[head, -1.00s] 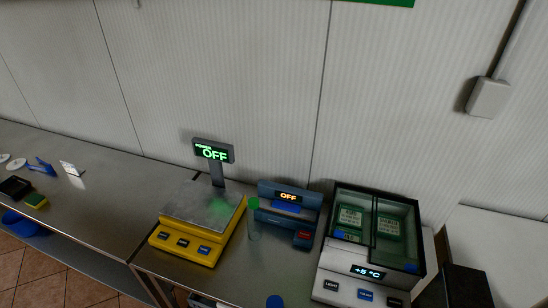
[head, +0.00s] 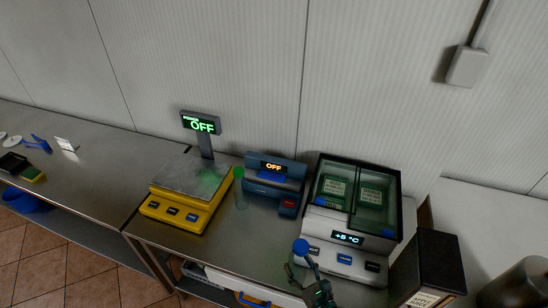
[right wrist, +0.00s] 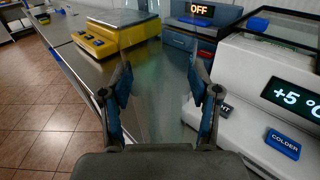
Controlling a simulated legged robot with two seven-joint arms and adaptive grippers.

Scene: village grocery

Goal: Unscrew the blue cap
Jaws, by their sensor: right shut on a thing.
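The blue cap (head: 301,246) shows as a round disc near the counter's front edge, left of the small chiller. My right gripper (head: 302,268) comes in from the bottom, its fingers just below the cap. The right wrist view shows the fingers (right wrist: 160,88) apart, around something clear and faint, which looks like the see-through jar (right wrist: 160,105) under the cap. I cannot make out the cap in that view. The fingers look closed on the clear body rather than on the cap. My left gripper is not in view.
A jar with a green cap (head: 239,173) stands between the yellow scale (head: 172,212) and the blue device (head: 275,188). The chiller (head: 345,250) is close on the right. A dark box (head: 432,262) stands farther right. Bare steel counter (head: 215,240) lies to the left.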

